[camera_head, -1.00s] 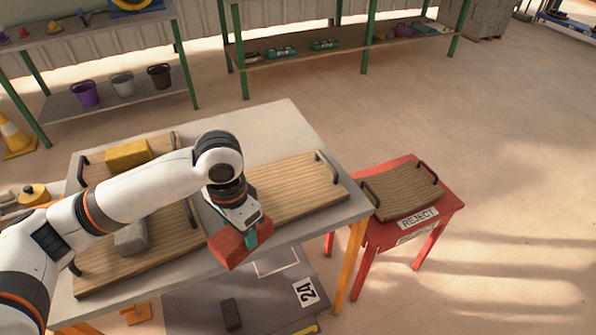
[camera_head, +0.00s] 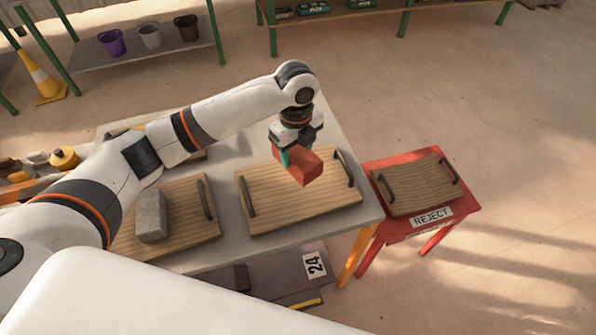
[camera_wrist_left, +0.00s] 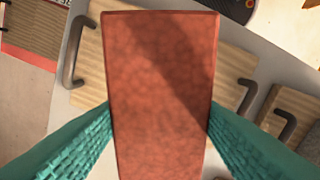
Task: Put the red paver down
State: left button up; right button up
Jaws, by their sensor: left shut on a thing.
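The red paver (camera_head: 303,166) is held in my left gripper (camera_head: 290,157), above the right-hand wooden tray (camera_head: 275,215) on the grey table. In the left wrist view the red paver (camera_wrist_left: 160,90) fills the middle, with a teal finger on each side of it. Below it that wooden tray (camera_wrist_left: 92,62) shows with its dark handles. The paver appears apart from the tray, but the exact height is hard to tell. My right gripper is not seen.
A grey paver (camera_head: 151,216) rests on the left wooden tray (camera_head: 190,228). A red table marked REJECT (camera_head: 452,227) stands to the right with an empty wooden tray (camera_head: 415,187). The right-hand tray on the grey table (camera_head: 357,215) is otherwise bare.

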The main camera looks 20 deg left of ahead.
aim_at(296, 152)
pick_arm(q)
notch_tip(296, 152, down, 4)
jog(key=shift+s, duration=0.1)
jog(key=shift+f+p, duration=0.55)
jog(key=shift+f, duration=1.65)
jog(key=shift+f, duration=0.15)
jog(key=o, duration=1.6)
notch_tip(296, 152, up, 12)
jog(key=shift+r+b, duration=0.1)
jog(key=shift+b, duration=0.55)
